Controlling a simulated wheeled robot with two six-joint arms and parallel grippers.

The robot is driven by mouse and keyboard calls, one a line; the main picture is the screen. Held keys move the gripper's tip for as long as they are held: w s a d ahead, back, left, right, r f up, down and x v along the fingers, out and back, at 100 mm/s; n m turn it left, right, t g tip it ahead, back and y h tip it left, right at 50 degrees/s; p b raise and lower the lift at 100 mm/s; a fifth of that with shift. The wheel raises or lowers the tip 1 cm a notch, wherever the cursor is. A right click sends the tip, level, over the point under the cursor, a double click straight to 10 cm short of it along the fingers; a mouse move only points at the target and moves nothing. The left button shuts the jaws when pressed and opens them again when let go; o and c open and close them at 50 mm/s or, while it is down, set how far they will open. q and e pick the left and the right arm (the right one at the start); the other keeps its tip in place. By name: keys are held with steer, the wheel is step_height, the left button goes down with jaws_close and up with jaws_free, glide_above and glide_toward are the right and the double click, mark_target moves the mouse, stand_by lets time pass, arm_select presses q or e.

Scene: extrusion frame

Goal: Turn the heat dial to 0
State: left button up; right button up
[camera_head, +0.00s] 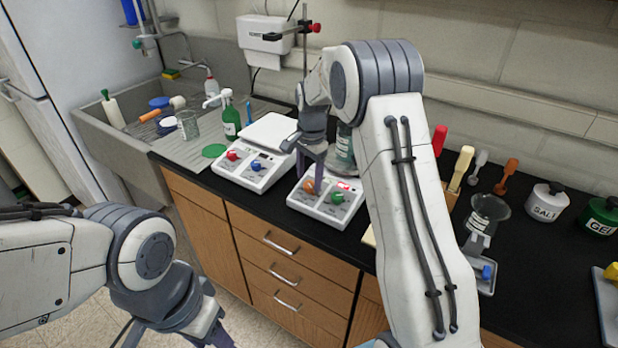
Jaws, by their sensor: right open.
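A white hotplate (331,221) with a lit red display stands near the counter's front edge. Its front has an orange dial (309,187) and a green dial (337,197). The labels are too small to read, so I cannot tell which is the heat dial. My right gripper (314,180) points down at the orange dial, fingers apart and close around or beside it; contact is unclear. My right arm hides part of the hotplate's back and the jar on it. My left gripper (218,335) is low, away from the counter and cut off by the frame edge.
A second white hotplate (240,177) with red and blue dials stands just left. A green bottle (231,120) and a sink (120,140) are farther left. A salt jar (547,203) and a tray (484,280) are right. Drawers (280,268) lie below the counter.

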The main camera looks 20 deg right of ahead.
steer(key=shift+f, duration=0.75)
jaws_close()
steer(key=shift+n, duration=0.3)
